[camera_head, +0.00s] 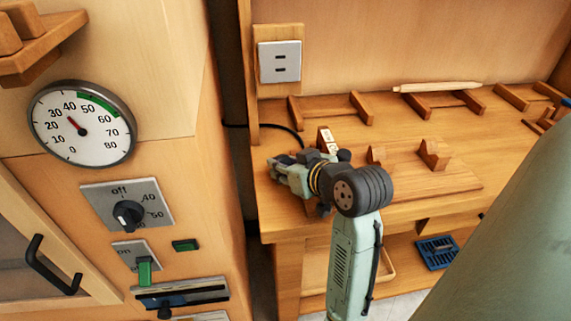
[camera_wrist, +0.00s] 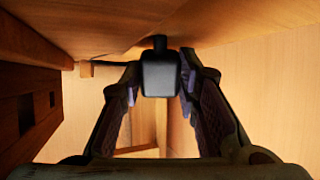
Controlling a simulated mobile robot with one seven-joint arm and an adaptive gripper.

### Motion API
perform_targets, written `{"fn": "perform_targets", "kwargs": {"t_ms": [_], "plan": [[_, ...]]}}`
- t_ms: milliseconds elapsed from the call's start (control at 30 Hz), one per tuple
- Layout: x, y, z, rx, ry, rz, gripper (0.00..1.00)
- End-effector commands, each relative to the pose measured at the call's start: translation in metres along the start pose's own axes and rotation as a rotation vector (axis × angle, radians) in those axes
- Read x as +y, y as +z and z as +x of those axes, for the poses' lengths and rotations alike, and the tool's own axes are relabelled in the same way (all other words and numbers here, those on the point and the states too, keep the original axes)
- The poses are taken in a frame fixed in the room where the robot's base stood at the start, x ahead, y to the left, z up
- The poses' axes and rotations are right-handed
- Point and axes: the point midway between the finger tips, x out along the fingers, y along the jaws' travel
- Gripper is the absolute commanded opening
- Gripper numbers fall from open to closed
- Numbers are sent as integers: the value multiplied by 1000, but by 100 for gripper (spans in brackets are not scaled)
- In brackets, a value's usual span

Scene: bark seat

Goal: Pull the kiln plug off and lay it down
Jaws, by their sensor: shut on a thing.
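The kiln plug (camera_wrist: 160,78) is a dark grey block between my fingertips in the wrist view, with a dark cord end at its far side. My gripper (camera_wrist: 158,96) is shut on it. In the head view my gripper (camera_head: 284,165) is low over the left end of the wooden bench, and the plug cannot be told apart from the fingers there. A black cord (camera_head: 238,125) runs from the gap beside the kiln cabinet onto the bench behind my gripper. A wall outlet (camera_head: 280,62) with two dark slots has nothing in it.
A small wooden block with a white face (camera_head: 327,141) stands just beside my gripper. A low wooden stand (camera_head: 425,178) lies right of it. Wooden racks (camera_head: 330,107) line the back. The kiln cabinet (camera_head: 175,80) with dial (camera_head: 82,123) and switches is at left.

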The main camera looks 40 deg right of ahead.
Motion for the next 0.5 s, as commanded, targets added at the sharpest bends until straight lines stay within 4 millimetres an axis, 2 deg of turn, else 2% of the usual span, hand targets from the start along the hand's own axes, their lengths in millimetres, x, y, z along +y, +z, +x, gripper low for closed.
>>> {"fn": "perform_targets", "kwargs": {"t_ms": [367,500], "plan": [[0,0,0,0,0,0,52],[0,0,0,0,0,0,53]]}}
